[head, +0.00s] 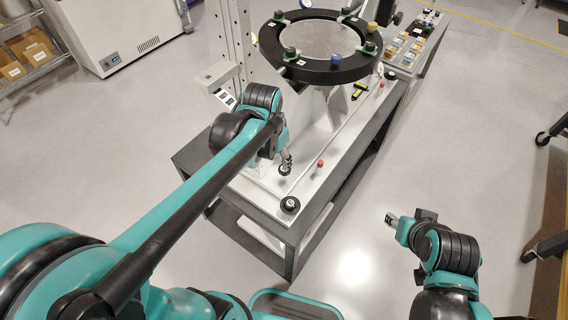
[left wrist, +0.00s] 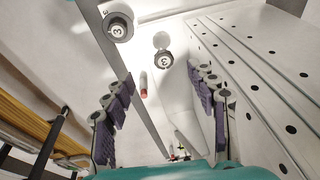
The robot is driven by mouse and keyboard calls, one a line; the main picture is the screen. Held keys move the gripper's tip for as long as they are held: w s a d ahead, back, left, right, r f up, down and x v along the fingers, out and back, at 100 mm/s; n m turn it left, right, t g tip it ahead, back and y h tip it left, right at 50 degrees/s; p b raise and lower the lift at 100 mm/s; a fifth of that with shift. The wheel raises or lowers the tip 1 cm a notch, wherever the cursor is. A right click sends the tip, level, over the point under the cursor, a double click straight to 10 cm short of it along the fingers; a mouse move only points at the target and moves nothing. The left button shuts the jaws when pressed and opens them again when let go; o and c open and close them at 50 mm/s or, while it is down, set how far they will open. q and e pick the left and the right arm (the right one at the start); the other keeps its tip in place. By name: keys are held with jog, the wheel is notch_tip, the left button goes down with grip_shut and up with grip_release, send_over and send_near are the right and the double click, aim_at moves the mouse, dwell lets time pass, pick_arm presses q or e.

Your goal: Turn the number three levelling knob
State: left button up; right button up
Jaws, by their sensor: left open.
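Two dark round knobs with pale numbered faces stand on the fixture's light base plate. One knob (head: 285,170) is just below my left gripper (head: 286,158); in the left wrist view this knob (left wrist: 163,59) lies beyond and between the open fingertips, with no clear contact. Its number looks like a 3, but is small. The other knob (head: 290,205) is at the near corner; in the left wrist view (left wrist: 117,27) it is at upper left, its mark also like a 3. My left gripper (left wrist: 162,76) is open and empty. My right gripper (head: 391,218) hangs over the floor, its opening unclear.
A black ring (head: 318,72) with a mirror and several coloured knobs stands on the base farther back. A red-topped pin (head: 320,163) is right of my left gripper. A white upright (head: 232,42) rises behind it.

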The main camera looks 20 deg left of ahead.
aim_at(285, 173)
pick_arm(q)
jog(key=w+f+g, duration=0.1)
jog(key=w, duration=0.1)
jog(key=w+f+m, duration=0.1)
jog(key=w+f, duration=0.1)
jog(key=w+f+m+g, duration=0.1)
jog(key=w, duration=0.1)
jog(key=shift+d+f+g+p, duration=0.25)
jog(key=shift+d+g+p, duration=0.05)
jog(key=shift+d+p, duration=0.1)
notch_tip(285, 173, down, 8)
jog(key=b, duration=0.2)
jog(key=shift+b, duration=0.3)
jog(key=c, duration=1.2)
jog(key=shift+o, duration=0.2)
jog(key=shift+n, duration=1.3)
